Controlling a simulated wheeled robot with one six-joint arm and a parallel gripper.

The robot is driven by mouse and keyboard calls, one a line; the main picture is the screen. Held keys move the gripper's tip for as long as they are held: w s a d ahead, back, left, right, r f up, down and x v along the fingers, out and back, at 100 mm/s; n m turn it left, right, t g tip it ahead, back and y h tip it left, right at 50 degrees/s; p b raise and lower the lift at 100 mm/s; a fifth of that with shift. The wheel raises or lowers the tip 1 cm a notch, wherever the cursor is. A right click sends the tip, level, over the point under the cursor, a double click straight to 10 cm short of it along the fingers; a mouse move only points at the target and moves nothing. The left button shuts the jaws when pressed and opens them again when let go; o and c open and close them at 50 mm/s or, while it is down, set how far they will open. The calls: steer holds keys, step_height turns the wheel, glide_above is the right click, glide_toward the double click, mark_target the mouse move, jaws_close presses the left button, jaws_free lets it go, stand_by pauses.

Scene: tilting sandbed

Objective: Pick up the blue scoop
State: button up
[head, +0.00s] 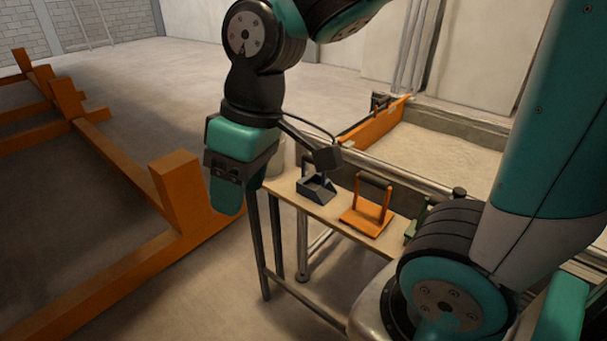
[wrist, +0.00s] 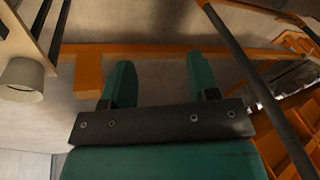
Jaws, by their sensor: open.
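The blue scoop (head: 316,190), dark blue-grey with a raised handle, sits on a narrow light-topped bench (head: 342,212) in the head view. My gripper (head: 228,198) hangs to the left of the bench, apart from the scoop and pointing down. In the wrist view its two teal fingers (wrist: 160,85) are spread apart with nothing between them. I cannot make out the blue scoop in the wrist view.
An orange scoop-like object (head: 369,212) stands right of the blue scoop, and a partly hidden green one (head: 414,228) beyond it. A pale bucket (wrist: 22,80) shows in the wrist view. Orange beams (head: 180,190) lie left; a sandbed (head: 440,150) lies behind the bench.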

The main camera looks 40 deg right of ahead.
steer(key=w+d+f+m+h, duration=0.2)
steer(key=w+d, duration=1)
steer(key=w, duration=0.1)
steer(key=w+d+f+m+h+b, duration=0.15)
steer(key=w+d, duration=0.25)
steer(key=d, duration=0.5)
steer(key=w+d+f+m+h, duration=0.1)
steer(key=w+d+f+h, duration=0.15)
steer(key=d, duration=0.65)
steer(key=shift+g+y, duration=0.3)
steer(key=shift+y, duration=0.1)
steer(key=d+f, duration=0.1)
steer(key=f, duration=0.2)
steer(key=d+f, duration=0.1)
steer(key=f, duration=0.2)
steer(key=d+f+p, duration=0.1)
steer(key=f, duration=0.3)
steer(key=shift+w, duration=0.35)
steer(key=p, duration=0.1)
glide_above(316, 177)
steer(key=s+a, duration=0.2)
steer(key=a, duration=0.1)
steer(key=shift+w+d+f, duration=0.1)
steer(key=shift+f, duration=1.5)
steer(key=shift+w+d+f, duration=0.1)
steer(key=shift+f, duration=1.5)
jaws_close()
